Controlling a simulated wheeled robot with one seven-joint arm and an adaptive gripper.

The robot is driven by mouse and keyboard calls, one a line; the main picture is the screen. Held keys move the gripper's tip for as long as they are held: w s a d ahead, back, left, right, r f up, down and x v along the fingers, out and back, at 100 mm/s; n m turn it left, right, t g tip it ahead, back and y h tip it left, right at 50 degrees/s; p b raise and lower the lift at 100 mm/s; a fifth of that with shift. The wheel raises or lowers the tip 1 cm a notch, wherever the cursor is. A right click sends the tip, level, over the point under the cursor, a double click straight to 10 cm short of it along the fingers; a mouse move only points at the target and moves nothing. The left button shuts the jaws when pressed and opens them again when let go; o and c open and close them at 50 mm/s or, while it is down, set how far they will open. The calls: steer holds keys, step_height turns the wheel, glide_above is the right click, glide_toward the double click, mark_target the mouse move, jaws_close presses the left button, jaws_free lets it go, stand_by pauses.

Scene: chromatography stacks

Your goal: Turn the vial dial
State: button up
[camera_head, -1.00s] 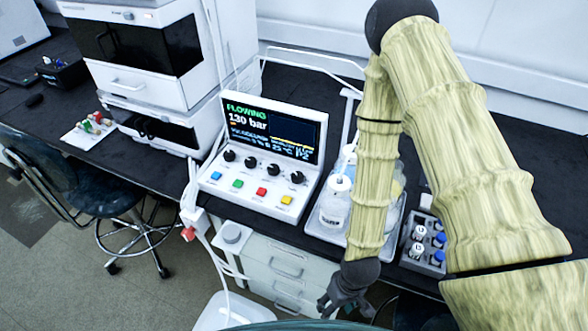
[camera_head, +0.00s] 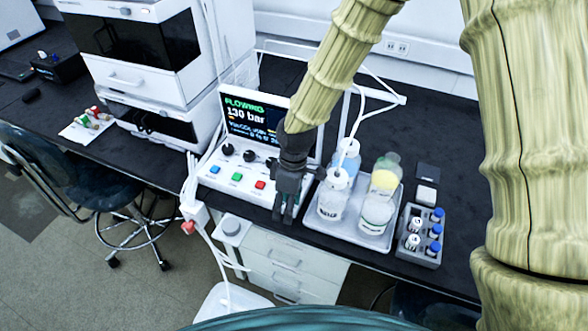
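The white control box (camera_head: 215,185) stands on the bench, with a screen reading "FLOWING" and "130 bar". A row of black dials runs below the screen: the leftmost (camera_head: 228,149) and second (camera_head: 249,155) show clearly, and the third is partly covered. The rightmost dial is hidden behind my gripper. The labels are too small to tell which is the vial dial. My gripper (camera_head: 283,216) points down in front of the box's right end. Its fingers show a narrow gap with nothing between them, and I see no contact with a dial.
Blue (camera_head: 215,169), green (camera_head: 237,177) and red (camera_head: 260,185) buttons line the box's front. Right of my gripper, a tray (camera_head: 345,236) holds several bottles with tubing. A grey rack (camera_head: 424,260) holds capped vials. A white instrument stack (camera_head: 150,90) stands to the left.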

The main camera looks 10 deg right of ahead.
steer(key=shift+n+t+h, duration=0.3)
steer(key=shift+n+t, duration=0.2)
steer(key=w+r+b, duration=0.1)
steer(key=w, duration=0.2)
steer(key=w+d+r+b, duration=0.1)
steer(key=w, duration=0.2)
steer(key=w+r+b, duration=0.1)
steer(key=w+b, duration=0.1)
steer(key=w, duration=0.1)
steer(key=shift+w+d+r, duration=0.25)
steer(key=shift+d+r, duration=0.05)
steer(key=shift+d, duration=0.1)
steer(key=w+d+r+b, duration=0.2)
steer(key=w+r, duration=0.3)
steer(key=shift+n+t+h, duration=0.3)
steer(key=shift+n+h, duration=0.1)
steer(key=f, duration=1)
steer(key=shift+w+d+p, duration=0.15)
steer(key=shift+w+p, duration=0.05)
steer(key=shift+p, duration=0.2)
steer(key=c, duration=1)
